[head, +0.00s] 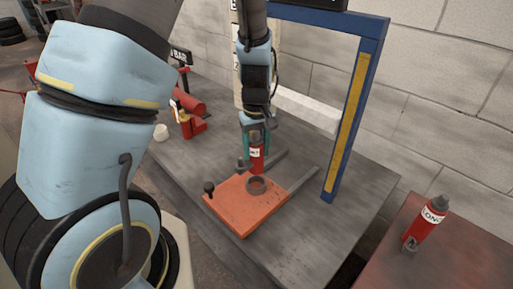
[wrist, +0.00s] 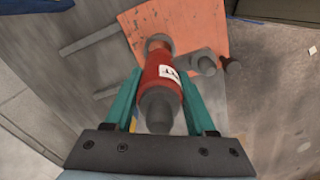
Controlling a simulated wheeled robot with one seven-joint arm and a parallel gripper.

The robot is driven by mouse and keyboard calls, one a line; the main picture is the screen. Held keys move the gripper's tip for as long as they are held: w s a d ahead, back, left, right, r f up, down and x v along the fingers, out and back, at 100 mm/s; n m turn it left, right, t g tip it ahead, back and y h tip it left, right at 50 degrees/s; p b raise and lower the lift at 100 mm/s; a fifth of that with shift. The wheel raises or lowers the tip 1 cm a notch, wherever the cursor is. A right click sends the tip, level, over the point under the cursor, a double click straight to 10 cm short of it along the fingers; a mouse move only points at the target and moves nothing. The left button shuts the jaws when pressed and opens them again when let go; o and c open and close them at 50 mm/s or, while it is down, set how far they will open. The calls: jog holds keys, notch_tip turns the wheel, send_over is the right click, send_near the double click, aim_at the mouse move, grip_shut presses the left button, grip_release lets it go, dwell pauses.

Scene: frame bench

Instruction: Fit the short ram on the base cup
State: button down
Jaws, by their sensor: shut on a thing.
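The short ram (head: 257,158) is a red cylinder with a white label and grey ends. My gripper (wrist: 160,95) has its teal fingers shut on both sides of it; the ram also shows in the wrist view (wrist: 160,72). It looks upright in the head view. The base cup (head: 257,186) is a grey ring on an orange plate (head: 243,218). The ram's lower end is just above or behind the cup in the head view. In the wrist view it partly overlaps the cup (wrist: 157,42). I cannot tell whether they touch.
A dark knob (head: 209,188) stands at the plate's left corner. A blue frame post (head: 352,115) rises at the right of the grey bench (head: 310,232). A second red ram (head: 428,220) stands on a red bench at right. Red items (head: 190,117) and a white cup (head: 161,132) are at left.

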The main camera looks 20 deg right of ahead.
aim_at(256, 170)
jog(key=shift+f+b, duration=1.3)
jog(key=shift+f, duration=0.8)
jog(key=shift+f+b, duration=1.05)
jog(key=shift+f, duration=0.9)
dwell(0.9)
jog(key=shift+c, duration=0.7)
grip_release()
notch_tip(256, 170, up, 11)
jog(key=shift+f+b, duration=0.1)
jog(key=shift+b, duration=0.6)
jog(key=s+a+r, duration=0.1)
jog(key=a+r, duration=0.1)
jog(key=a, duration=1)
jog(key=s+a+r+m+t, duration=0.1)
jog(key=a, duration=1.1)
jog(key=shift+a+r+m+t, duration=0.15)
jog(key=shift+r+m+t, duration=0.15)
jog(key=shift+r, duration=0.05)
